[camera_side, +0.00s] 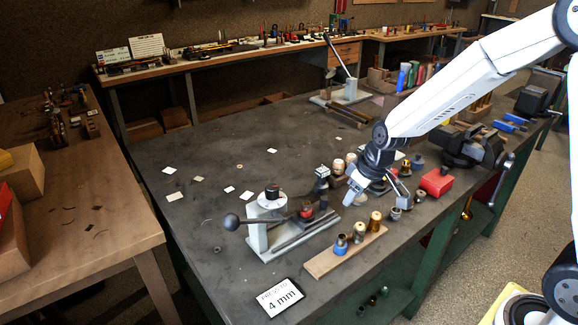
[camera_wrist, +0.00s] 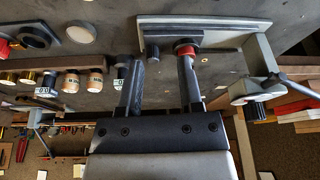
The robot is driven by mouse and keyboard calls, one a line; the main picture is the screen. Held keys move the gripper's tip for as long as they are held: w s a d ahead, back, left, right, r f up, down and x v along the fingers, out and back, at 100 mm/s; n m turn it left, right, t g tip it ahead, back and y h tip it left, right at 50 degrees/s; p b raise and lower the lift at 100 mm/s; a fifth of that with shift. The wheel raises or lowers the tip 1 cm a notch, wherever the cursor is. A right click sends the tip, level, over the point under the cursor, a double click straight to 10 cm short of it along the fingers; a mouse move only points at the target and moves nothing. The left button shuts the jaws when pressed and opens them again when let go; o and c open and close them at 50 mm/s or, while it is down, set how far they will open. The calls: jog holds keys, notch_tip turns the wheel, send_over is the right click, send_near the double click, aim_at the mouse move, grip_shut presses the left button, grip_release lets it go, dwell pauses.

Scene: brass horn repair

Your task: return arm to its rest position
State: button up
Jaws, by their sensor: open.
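My gripper (camera_side: 372,190) hangs over the dark workbench (camera_side: 225,150), to the right of a lever press (camera_side: 290,222) with a grey base and a ball-ended handle. In the wrist view my gripper (camera_wrist: 160,62) has its two fingers spread apart, with nothing held between them. A red-collared part (camera_wrist: 186,49) on the press shows near the right fingertip in that view; whether they touch cannot be told. Part of the bench behind my gripper is hidden.
A wooden strip (camera_side: 346,252) with several small brass and blue-topped pieces lies at the front edge. A card (camera_side: 280,298) reading "4 mm" is nearby. A red box (camera_side: 436,182) and a vise (camera_side: 474,146) stand to the right. The bench's left middle is mostly clear, with paper scraps.

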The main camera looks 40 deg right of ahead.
jog(key=s+a+m+g, duration=0.1)
jog(key=s+m, duration=0.1)
jog(key=s, duration=1.1)
jog(key=shift+a+f+h, duration=0.3)
jog(key=shift+a+h, duration=0.05)
jog(key=shift+h, duration=0.05)
